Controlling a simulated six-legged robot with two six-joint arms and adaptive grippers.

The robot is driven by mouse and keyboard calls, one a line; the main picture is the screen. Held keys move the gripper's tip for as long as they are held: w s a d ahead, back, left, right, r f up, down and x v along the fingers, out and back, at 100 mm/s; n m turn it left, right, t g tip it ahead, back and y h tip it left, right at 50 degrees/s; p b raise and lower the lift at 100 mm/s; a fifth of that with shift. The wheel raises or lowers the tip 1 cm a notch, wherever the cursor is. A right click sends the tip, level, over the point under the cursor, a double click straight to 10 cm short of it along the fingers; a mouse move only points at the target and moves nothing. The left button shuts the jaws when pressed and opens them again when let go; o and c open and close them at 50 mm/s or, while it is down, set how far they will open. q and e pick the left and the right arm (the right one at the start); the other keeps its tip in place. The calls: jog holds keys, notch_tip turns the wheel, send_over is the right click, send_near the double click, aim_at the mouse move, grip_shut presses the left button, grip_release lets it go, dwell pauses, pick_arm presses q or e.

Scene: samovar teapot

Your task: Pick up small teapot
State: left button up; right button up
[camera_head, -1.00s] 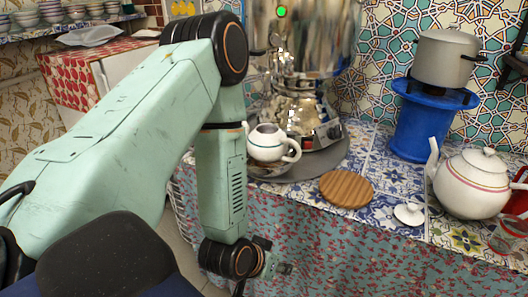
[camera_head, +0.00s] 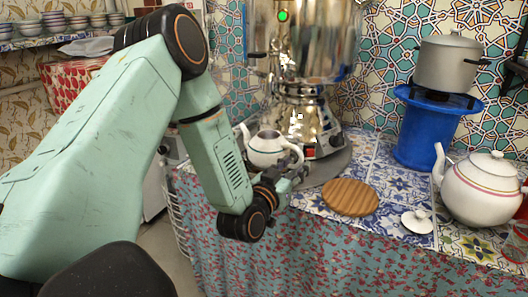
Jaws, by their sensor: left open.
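The small white teapot (camera_head: 262,149) stands at the base of the samovar. It has no lid on, its spout points left and its handle is on the right. My left gripper (camera_head: 293,172) is open, in front of the teapot and low at its right, near the handle. Whether the fingers touch the handle cannot be told. The wrist and gripper hide part of the teapot's lower front. My right gripper is not in view.
The shiny samovar (camera_head: 302,110) stands close behind the teapot. A round wooden board (camera_head: 350,197) and a small white lid (camera_head: 416,221) lie to the right. A large white teapot (camera_head: 480,190) and a blue stand (camera_head: 424,135) holding a grey pot (camera_head: 448,62) are farther right.

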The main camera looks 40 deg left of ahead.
pick_arm(q)
jog(key=shift+w+a+b, duration=0.15)
jog(key=shift+w, duration=0.6)
jog(key=shift+w+a+b, duration=0.15)
jog(key=shift+w, duration=0.6)
jog(key=shift+c, duration=0.2)
jog(key=shift+s, duration=0.1)
jog(key=shift+c, duration=1.3)
grip_shut()
jog(key=shift+r, duration=0.1)
